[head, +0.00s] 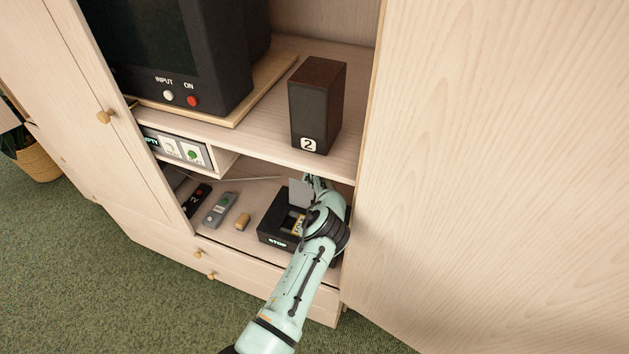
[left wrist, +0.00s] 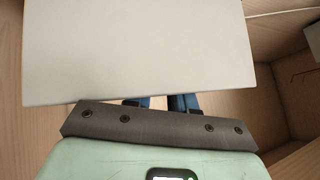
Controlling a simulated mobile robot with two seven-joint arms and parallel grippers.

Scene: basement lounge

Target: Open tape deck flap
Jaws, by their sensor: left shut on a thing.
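The black tape deck (head: 268,228), marked STOP on its front, sits on the lower cabinet shelf. Its pale grey flap (head: 299,193) stands raised at the back of the deck, and the opening below it shows. My left gripper (head: 314,184) is beside the flap and shut on it; my forearm and wrist cover the right part of the deck. In the left wrist view the flap (left wrist: 135,45) fills the upper middle and hides most of the fingers; only blue parts of the left gripper (left wrist: 160,103) show below its edge. My right gripper is in neither view.
A dark speaker marked 2 (head: 317,105) and a television (head: 185,50) stand on the shelf above. Remotes (head: 220,209) and a small wooden cylinder (head: 242,222) lie left of the deck. The cabinet's large right panel (head: 490,170) is close beside my arm.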

